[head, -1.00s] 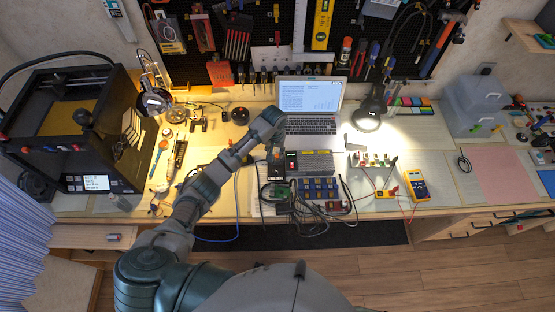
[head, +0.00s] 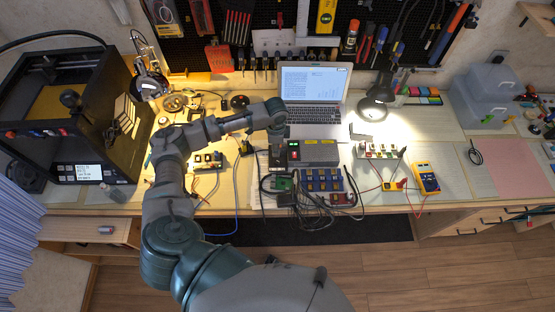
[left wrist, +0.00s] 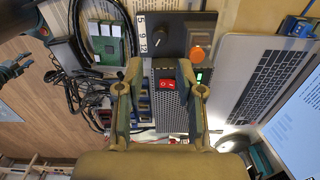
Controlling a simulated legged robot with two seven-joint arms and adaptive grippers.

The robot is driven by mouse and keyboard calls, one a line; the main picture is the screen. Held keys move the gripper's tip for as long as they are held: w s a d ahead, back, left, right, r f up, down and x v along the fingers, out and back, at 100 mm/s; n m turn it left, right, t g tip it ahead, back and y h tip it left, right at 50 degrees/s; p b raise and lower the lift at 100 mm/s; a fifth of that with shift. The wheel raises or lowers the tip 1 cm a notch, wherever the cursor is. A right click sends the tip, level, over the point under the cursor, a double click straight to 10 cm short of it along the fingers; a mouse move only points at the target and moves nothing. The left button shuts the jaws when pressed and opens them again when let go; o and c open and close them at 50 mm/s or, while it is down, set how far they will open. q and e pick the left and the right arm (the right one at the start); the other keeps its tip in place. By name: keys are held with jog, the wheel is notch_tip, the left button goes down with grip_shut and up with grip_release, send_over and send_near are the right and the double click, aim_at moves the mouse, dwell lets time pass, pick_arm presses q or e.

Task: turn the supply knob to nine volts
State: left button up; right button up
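The supply (head: 318,152) is a grey perforated box on the bench, with a red rocker switch (left wrist: 167,85) and a small green-lit display. Beside it is a dark panel with an orange button (left wrist: 200,52), a black knob (left wrist: 166,40) and a white strip marked 5, 9, 12 (left wrist: 141,31). Where the knob points is too unclear to tell. My left gripper (left wrist: 162,78) is open and empty, its fingers on either side of the red switch in the picture, with the knob beyond the tips. In the head view the left gripper (head: 277,155) hangs at the supply's left end.
An open laptop (head: 314,92) stands just behind the supply. Circuit boards and a tangle of black cables (head: 305,208) lie in front. A yellow multimeter (head: 426,178) is at the right, a printer (head: 75,115) at the left. A lamp (head: 376,95) stands behind right.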

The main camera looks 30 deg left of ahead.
aim_at(276, 160)
pick_arm(q)
notch_tip(276, 160, down, 10)
jog(key=shift+a+r, duration=0.15)
grip_shut()
